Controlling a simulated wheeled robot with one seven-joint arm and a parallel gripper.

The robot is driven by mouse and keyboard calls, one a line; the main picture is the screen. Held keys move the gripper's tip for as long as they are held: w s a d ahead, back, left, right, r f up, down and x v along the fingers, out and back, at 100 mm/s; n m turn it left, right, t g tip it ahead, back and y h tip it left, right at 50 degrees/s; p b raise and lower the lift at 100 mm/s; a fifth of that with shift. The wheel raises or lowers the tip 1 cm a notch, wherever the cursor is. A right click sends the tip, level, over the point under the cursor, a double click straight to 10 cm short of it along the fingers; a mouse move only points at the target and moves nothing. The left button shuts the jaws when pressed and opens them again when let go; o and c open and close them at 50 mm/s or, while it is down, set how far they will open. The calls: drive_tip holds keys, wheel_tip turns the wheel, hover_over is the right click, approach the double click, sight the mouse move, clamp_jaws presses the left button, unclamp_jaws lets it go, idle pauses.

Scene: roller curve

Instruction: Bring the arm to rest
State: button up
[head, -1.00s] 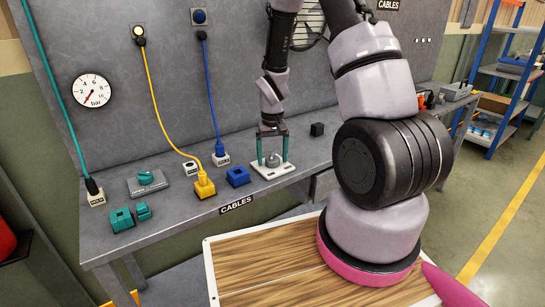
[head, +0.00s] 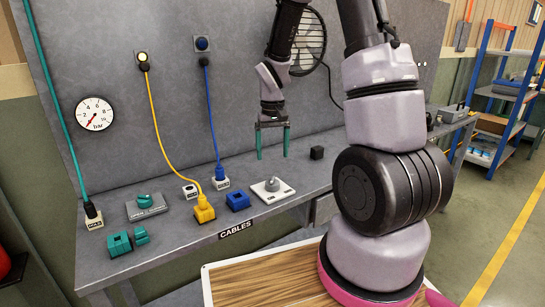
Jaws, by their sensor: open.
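My gripper (head: 273,156) hangs open and empty, its two green fingers pointing down. It is above the grey bench (head: 160,230), over a white plate with a grey knob (head: 272,186), and apart from it. My arm rises from its round base at the right of the view and comes down to the gripper from above.
A yellow plug (head: 204,210), a blue block (head: 238,201), a blue cable's white plug (head: 220,182) and a teal switch plate (head: 146,206) stand left of the knob. A fan (head: 308,43) stands behind my arm.

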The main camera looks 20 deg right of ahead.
idle(0.3)
drive_tip(key=s+r+m+t+y, duration=0.1)
drive_tip(key=s+r+t, duration=0.2)
drive_tip(key=s+r, duration=0.6)
drive_tip(key=s+r+m+t+y, duration=0.1)
drive_tip(key=s+r+t, duration=0.3)
drive_tip(key=s+r, duration=0.5)
wheel_tip(320, 180, up, 9)
drive_tip(key=shift+s+a+r+m, duration=0.15)
drive_tip(key=shift+s+m, duration=0.2)
drive_tip(key=shift+m, duration=0.35)
